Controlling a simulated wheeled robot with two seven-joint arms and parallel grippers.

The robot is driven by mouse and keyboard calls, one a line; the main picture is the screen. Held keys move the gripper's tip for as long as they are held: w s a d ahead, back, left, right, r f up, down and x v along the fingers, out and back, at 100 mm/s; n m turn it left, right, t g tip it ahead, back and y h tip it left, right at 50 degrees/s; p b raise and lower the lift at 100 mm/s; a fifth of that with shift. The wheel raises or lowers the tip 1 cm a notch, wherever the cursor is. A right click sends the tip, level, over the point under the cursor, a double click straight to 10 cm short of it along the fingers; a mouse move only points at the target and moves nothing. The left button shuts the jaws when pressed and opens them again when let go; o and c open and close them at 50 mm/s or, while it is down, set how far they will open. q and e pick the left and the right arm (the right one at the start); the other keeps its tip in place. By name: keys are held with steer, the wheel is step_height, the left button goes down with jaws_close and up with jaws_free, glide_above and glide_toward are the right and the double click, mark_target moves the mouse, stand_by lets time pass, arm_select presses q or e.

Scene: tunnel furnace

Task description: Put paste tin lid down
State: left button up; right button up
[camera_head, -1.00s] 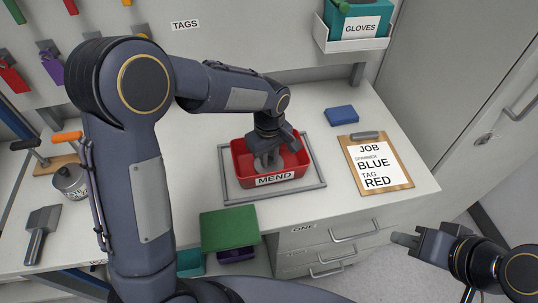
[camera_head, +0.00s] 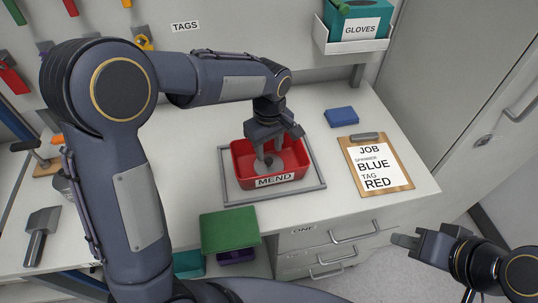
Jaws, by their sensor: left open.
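My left gripper (camera_head: 277,148) is open, pointing down over the red bin (camera_head: 238,163) labelled MEND, with its fingertips at or just inside the bin opening. A grey round piece (camera_head: 274,163) shows inside the bin below the fingers; I cannot tell whether it is the paste tin lid or whether the fingers touch it. A metal tin (camera_head: 62,184) stands at the left of the bench, mostly hidden behind my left arm. My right gripper (camera_head: 404,240) is off the bench front at the lower right; its finger opening is not clear.
The bin stands in a grey frame (camera_head: 228,197). A blue block (camera_head: 341,117) and a job clipboard (camera_head: 397,180) lie to its right. A green-lidded box (camera_head: 229,230) is in front, a scraper (camera_head: 41,225) at left. The bench between bin and clipboard is clear.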

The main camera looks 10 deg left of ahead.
mark_target(269, 160)
arm_select(q)
step_height(269, 160, up, 8)
steer(key=f, duration=0.1)
steer(key=s+a+r+m+h, duration=0.2)
steer(key=s+a+r, duration=0.1)
steer(key=s+a, duration=0.25)
steer(key=s+a+f+m+t+h, duration=0.1)
steer(key=s+a+m+t, duration=0.1)
steer(key=s, duration=0.6)
steer(key=s+a+f+m+t, duration=0.2)
steer(key=s+a+m+t, duration=0.1)
steer(key=s, duration=0.6)
steer(key=shift+a+t+h, duration=0.3)
steer(key=shift+a+h, duration=0.1)
